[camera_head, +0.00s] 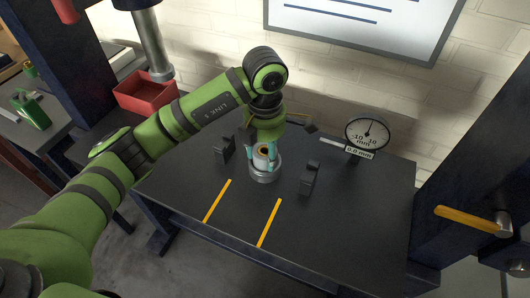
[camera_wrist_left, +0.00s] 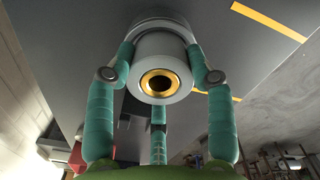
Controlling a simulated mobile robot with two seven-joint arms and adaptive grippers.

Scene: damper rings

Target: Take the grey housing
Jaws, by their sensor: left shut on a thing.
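The grey housing (camera_head: 260,161) is a short cylinder with a brass-coloured ring and a dark bore at its end. It stands at a round silver base (camera_head: 264,176) on the dark table; I cannot tell if the two are joined. My left gripper (camera_head: 265,156) reaches down from above, with its teal fingers shut around the housing. In the left wrist view the housing (camera_wrist_left: 163,58) sits between the fingers, with its brass ring (camera_wrist_left: 160,83) facing the camera and the wider base behind it. My right gripper is not in view.
Dark upright blocks stand left (camera_head: 223,148) and right (camera_head: 309,178) of the housing. A dial gauge (camera_head: 367,133) reading 0.0 mm stands at the back right. Two yellow strips (camera_head: 217,201) mark the front of the table (camera_head: 350,220). A red bin (camera_head: 143,93) is at the left.

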